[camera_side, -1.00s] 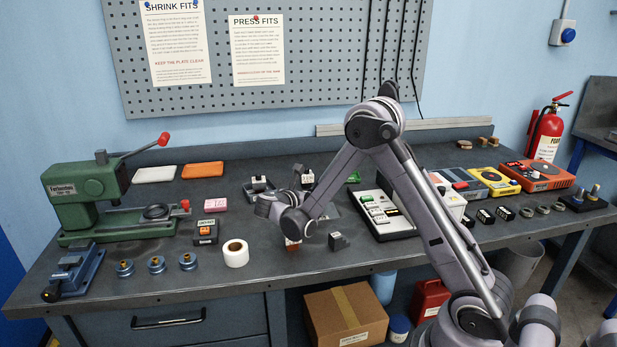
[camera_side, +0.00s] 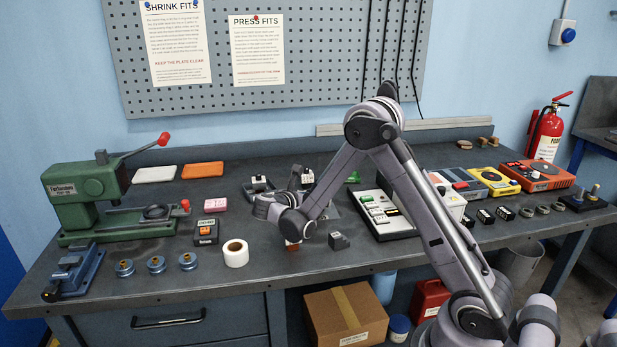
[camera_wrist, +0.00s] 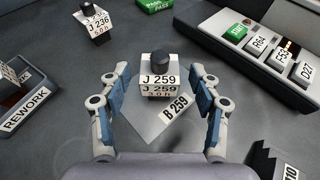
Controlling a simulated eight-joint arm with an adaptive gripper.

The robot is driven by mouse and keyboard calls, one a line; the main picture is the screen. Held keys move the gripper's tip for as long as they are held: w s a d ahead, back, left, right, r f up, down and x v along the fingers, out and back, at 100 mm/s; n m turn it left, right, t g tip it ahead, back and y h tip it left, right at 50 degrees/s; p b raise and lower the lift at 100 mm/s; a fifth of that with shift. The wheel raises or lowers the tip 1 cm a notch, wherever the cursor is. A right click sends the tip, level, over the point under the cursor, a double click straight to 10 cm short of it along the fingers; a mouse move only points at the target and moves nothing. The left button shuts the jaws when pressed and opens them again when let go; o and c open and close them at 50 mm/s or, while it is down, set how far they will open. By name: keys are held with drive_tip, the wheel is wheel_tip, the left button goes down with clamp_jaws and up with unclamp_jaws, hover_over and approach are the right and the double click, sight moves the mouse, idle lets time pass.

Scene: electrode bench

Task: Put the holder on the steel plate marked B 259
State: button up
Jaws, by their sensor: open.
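In the wrist view, the holder (camera_wrist: 158,82) is a small block with white labels reading J 259 and a dark round knob on top. It stands upright, with the steel plate (camera_wrist: 146,121) marked B 259 under or just behind its base; exact contact is hard to tell. My gripper (camera_wrist: 160,72) is open, with one finger on each side of the holder and a visible gap to both. In the side view my gripper (camera_side: 268,208) is low over the middle of the bench, and my wrist hides much of this spot.
Another labelled holder, J 236 (camera_wrist: 95,24), stands at the upper left in the wrist view. A REWORK tray (camera_wrist: 28,112) is at the left. A slotted unit with a green button (camera_wrist: 237,32) lies at the right. A dark block (camera_wrist: 272,158) is at lower right.

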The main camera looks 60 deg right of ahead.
drive_tip(key=v, duration=1)
drive_tip(key=shift+a+r, duration=0.1)
drive_tip(key=shift+a, duration=0.05)
drive_tip(key=s+a+r+m+t+y, duration=0.3)
drive_tip(key=s+a+m+t+y, duration=0.4)
drive_tip(key=s+a+m+y, duration=0.6)
drive_tip(key=s+a+m, duration=0.2)
drive_tip(key=m, duration=0.3)
drive_tip(key=shift+s+a+r+y, duration=0.2)
drive_tip(key=shift+s+a+y, duration=0.05)
drive_tip(key=shift+a+y, duration=0.05)
